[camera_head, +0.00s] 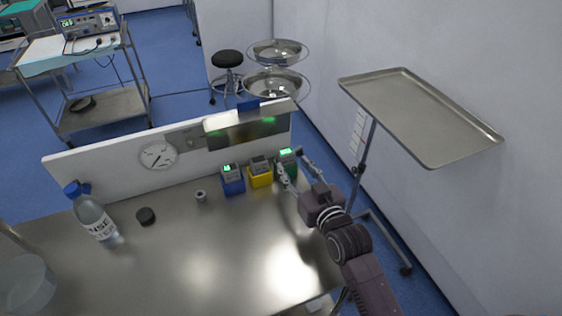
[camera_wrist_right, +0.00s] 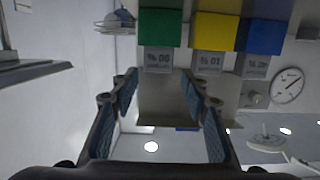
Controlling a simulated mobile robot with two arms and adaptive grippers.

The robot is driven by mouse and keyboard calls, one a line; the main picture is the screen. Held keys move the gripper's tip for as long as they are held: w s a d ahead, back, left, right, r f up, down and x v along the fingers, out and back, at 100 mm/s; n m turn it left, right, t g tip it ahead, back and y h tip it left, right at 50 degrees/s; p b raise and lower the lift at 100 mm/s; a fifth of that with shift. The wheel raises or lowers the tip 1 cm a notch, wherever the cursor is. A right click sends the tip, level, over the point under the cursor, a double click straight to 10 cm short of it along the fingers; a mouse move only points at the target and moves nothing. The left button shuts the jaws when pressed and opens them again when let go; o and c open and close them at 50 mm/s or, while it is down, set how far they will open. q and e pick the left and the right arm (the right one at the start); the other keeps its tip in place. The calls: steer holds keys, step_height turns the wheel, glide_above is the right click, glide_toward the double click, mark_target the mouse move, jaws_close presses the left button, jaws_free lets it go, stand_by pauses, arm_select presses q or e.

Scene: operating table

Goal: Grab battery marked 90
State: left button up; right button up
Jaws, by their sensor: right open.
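Three box-shaped batteries with grey display tops stand in a row at the back of the steel table: blue (camera_head: 232,186), yellow (camera_head: 260,178) and green (camera_head: 287,171). In the right wrist view, which is upside down, the label of the green battery (camera_wrist_right: 160,28) seems to read 90 %. There the yellow battery (camera_wrist_right: 215,30) seems to read 10 %; the label of the blue one (camera_wrist_right: 263,36) is hard to read. My right gripper (camera_head: 292,165) is open and empty, with its fingers pointing at the green battery, close in front of it. My left gripper is out of view.
A white panel with a dial (camera_head: 158,155) rises behind the batteries. A tray stand (camera_head: 425,115) is at the right. The table's front middle is clear.

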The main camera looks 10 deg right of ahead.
mark_target(288, 157)
steer(key=shift+x, duration=0.95)
steer(key=shift+w+a+r+p, duration=0.1)
steer(key=shift+w+p, duration=0.2)
steer(key=shift+w, duration=0.05)
steer(key=x, duration=0.4)
steer(key=shift+w+f+p, duration=0.35)
steer(key=shift+p, duration=0.05)
steer(key=shift+c, duration=1.4)
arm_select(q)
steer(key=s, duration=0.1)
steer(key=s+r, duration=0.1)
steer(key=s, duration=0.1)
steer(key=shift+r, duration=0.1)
arm_select(e)
steer(key=shift+r, duration=0.1)
steer(key=c, duration=0.8)
